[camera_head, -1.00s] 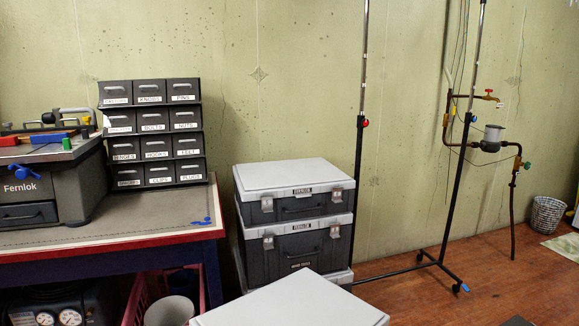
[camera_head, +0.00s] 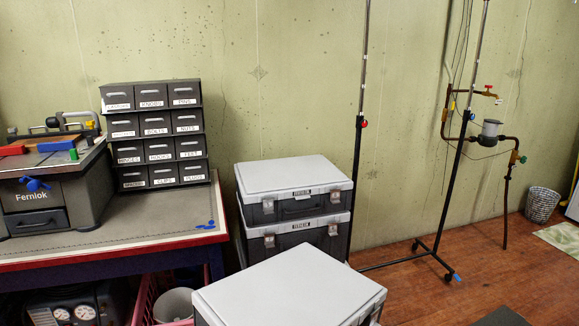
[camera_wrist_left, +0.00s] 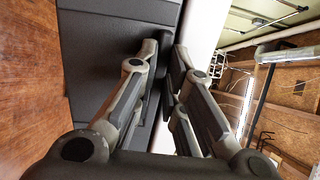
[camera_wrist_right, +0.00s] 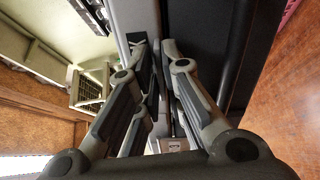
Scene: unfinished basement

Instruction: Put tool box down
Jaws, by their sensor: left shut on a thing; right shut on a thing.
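The tool box (camera_head: 290,290) has a pale grey lid and shows at the bottom of the head view, in front of a stack of similar boxes. Its dark side (camera_wrist_left: 100,60) shows in the left wrist view, and its dark body (camera_wrist_right: 205,50) in the right wrist view. My left gripper (camera_wrist_left: 167,55) is shut on the tool box at one side. My right gripper (camera_wrist_right: 152,55) is shut on it at the other side. Both grippers are outside the head view. The underside of the box is hidden.
Stacked grey-lidded boxes (camera_head: 295,178) stand against the wall, just behind the held box. A workbench (camera_head: 120,254) with a drawer cabinet (camera_head: 155,135) is at left, a pink crate (camera_head: 147,295) below it. A stand (camera_head: 436,250) is at right; some wooden floor (camera_head: 440,300) is clear.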

